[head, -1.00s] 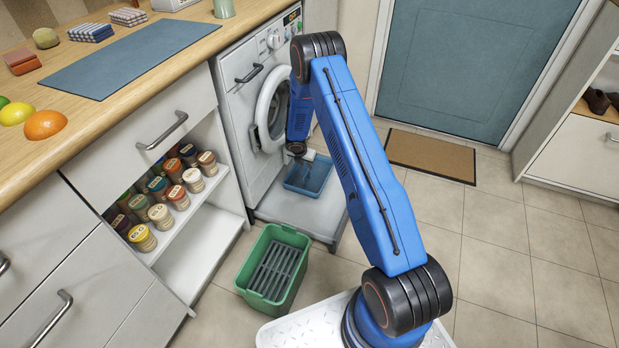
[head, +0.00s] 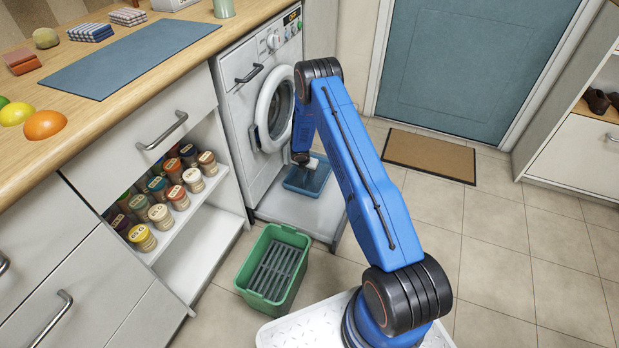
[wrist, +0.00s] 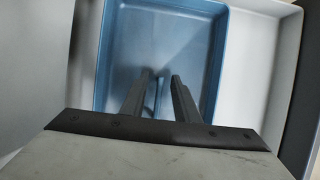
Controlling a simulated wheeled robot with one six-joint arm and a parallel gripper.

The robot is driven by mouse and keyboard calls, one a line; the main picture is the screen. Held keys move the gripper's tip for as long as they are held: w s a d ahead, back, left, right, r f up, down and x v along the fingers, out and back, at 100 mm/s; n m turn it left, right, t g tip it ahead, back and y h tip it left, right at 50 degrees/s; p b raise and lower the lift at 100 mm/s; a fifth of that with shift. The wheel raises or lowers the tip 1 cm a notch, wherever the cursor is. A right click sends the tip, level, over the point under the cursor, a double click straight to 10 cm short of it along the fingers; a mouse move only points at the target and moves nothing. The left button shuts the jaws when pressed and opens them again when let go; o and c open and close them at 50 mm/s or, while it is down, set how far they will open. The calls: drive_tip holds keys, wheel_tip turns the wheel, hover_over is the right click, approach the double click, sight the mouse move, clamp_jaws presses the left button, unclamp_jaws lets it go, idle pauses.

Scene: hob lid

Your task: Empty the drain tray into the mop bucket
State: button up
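The blue drain tray (head: 294,186) sits on the pale ledge in front of the washing machine, below its round door. In the wrist view the tray (wrist: 118,50) fills the middle. I cannot tell how much liquid is in it. My gripper (wrist: 164,76) points down at the tray, with its two dark fingers apart and tray blue showing between them. Whether the fingertips touch the tray is unclear. In the head view my arm partly hides the gripper and the tray. The mop bucket (head: 242,278) is green, with a grey slatted wringer (head: 273,270) on top, and stands on the floor.
An open shelf with several spice jars (head: 160,214) is left of the bucket. A brown doormat (head: 430,156) and clear tiled floor lie to the right.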

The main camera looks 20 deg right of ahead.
clamp_jaws()
idle(1.4)
